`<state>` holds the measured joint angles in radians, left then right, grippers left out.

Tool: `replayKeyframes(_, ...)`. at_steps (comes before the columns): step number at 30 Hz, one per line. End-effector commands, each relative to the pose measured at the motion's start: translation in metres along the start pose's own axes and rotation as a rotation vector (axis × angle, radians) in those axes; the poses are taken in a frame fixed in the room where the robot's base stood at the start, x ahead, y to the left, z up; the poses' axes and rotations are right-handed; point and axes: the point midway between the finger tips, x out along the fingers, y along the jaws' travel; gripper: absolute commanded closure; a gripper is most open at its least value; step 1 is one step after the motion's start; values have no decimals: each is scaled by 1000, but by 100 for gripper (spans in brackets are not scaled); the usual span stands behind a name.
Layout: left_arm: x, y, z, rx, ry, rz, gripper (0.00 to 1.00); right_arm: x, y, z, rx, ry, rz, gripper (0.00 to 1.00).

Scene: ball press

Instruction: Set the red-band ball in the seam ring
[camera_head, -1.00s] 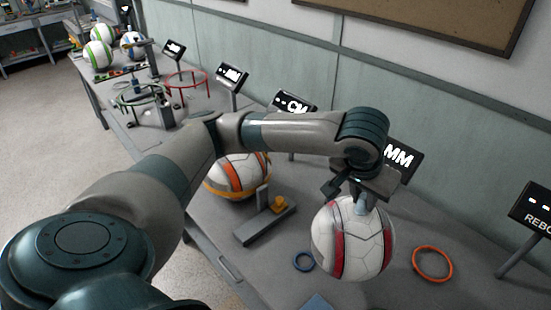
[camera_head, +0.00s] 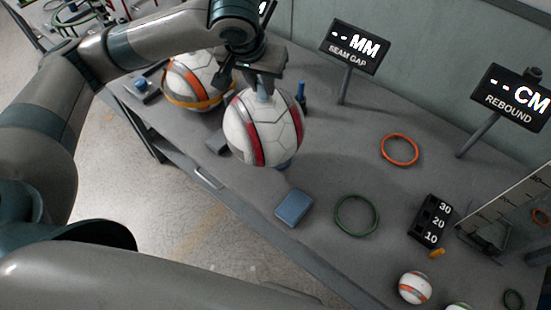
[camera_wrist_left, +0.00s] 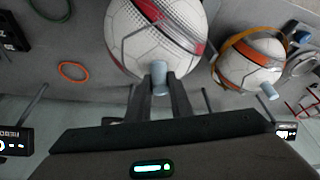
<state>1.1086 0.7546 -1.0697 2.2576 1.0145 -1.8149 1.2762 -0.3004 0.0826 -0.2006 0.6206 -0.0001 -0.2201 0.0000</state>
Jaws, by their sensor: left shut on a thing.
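The white ball with red bands (camera_head: 265,130) hangs from my left gripper (camera_head: 265,88), which is shut on the light-blue knob on top of it. The ball also fills the top middle of the left wrist view (camera_wrist_left: 160,35), with the knob (camera_wrist_left: 159,77) between the two fingers. A thin grey band runs over the ball. A SEAM GAP display (camera_head: 355,46) stands behind it. An orange ring (camera_head: 400,150) and a green ring (camera_head: 357,215) lie on the table; I cannot tell which, if either, is the seam ring. My right gripper is out of view.
An orange-banded ball (camera_head: 199,75) with an orange hoop is close to the left of the held ball. A blue block (camera_head: 294,208) lies near the table's front edge. A REBOUND display (camera_head: 512,98), a black numbered block (camera_head: 431,220) and a small ball (camera_head: 415,288) are at the right.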

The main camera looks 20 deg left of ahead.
Motion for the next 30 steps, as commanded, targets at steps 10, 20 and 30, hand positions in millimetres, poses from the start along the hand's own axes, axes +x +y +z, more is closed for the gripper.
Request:
replayKeyframes(10, -2, 3, 1, 23, 2, 11, 100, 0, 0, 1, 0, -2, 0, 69)
replayKeyframes(20, -21, 30, 18, 317, 3, 134, 100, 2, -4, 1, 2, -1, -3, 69)
replayKeyframes(30, -58, 68, 48, 807, 5, 337, 100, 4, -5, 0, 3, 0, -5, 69)
